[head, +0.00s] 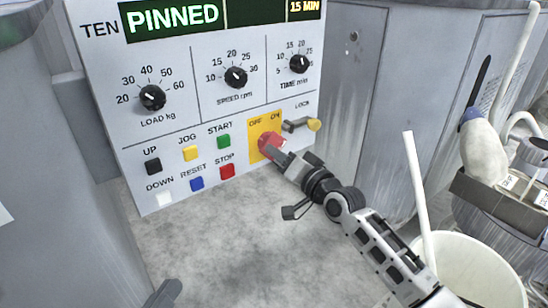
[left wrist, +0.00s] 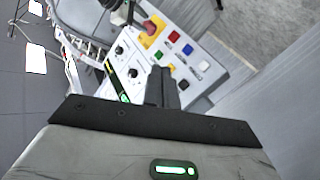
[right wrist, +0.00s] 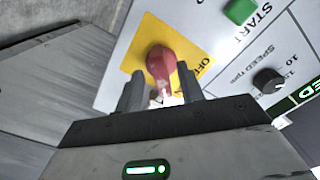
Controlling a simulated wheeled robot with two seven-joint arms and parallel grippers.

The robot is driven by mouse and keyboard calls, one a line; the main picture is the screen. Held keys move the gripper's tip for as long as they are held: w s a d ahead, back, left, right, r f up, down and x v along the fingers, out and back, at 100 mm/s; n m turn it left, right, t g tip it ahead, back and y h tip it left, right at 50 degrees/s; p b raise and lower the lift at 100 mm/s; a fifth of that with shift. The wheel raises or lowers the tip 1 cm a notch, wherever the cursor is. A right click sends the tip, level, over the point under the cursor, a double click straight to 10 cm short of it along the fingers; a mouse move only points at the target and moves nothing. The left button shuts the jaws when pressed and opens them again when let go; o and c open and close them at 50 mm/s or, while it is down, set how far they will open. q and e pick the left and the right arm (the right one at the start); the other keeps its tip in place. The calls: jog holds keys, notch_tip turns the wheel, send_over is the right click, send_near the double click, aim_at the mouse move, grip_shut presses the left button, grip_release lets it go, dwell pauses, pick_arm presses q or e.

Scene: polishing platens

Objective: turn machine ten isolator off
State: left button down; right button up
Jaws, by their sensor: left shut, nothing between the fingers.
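The machine ten panel (head: 110,60) shows PINNED on its display. Its red isolator knob (head: 268,143) sits on a yellow plate (head: 256,128) marked OFF and ON. My right gripper (head: 274,152) is at the knob. In the right wrist view, the knob (right wrist: 160,62) stands between the fingers of my right gripper (right wrist: 161,92); whether they press on it I cannot tell. The knob's exact setting is partly hidden by the fingers. My left gripper (head: 166,292) is low at the bottom of the head view, shut and empty; its fingers (left wrist: 161,88) show together in the left wrist view.
A white bucket (head: 470,265) stands at the lower right. The grey surface (head: 230,245) below the panel is clear.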

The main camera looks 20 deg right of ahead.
jog(key=shift+b+x, duration=0.3)
jog(key=shift+x, duration=0.8)
jog(key=shift+w, duration=0.25)
jog(key=shift+w+a, duration=0.1)
pick_arm(q)
jog(key=shift+d+r+h, duration=0.1)
jog(key=shift+r+h, duration=0.2)
jog(key=shift+r, duration=0.1)
pick_arm(e)
jog(key=shift+c, duration=0.4)
grip_shut()
pick_arm(q)
jog(key=shift+f, duration=0.1)
